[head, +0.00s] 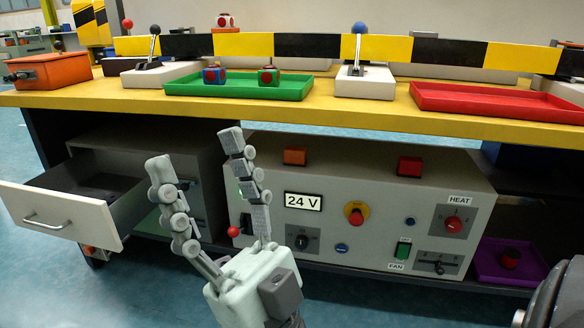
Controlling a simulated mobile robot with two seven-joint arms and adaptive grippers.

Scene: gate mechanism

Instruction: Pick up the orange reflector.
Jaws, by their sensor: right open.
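A small orange block (295,157), which looks like the orange reflector, sits on the upper part of the grey control cabinet (350,255) under the table. I cannot tell whether it lies loose or is fixed there. My right gripper (196,153) is open and empty, with its fingers pointing up, in front of the cabinet's left part and the drawer unit. It is left of the orange block and apart from it. My left gripper is not in view.
A red block (410,166) sits right of the orange one. An open drawer (62,222) juts out at left. The yellow table edge (330,117) overhangs the cabinet. Above it are a green tray (240,92), a red tray (497,98), levers and a striped bar (380,48).

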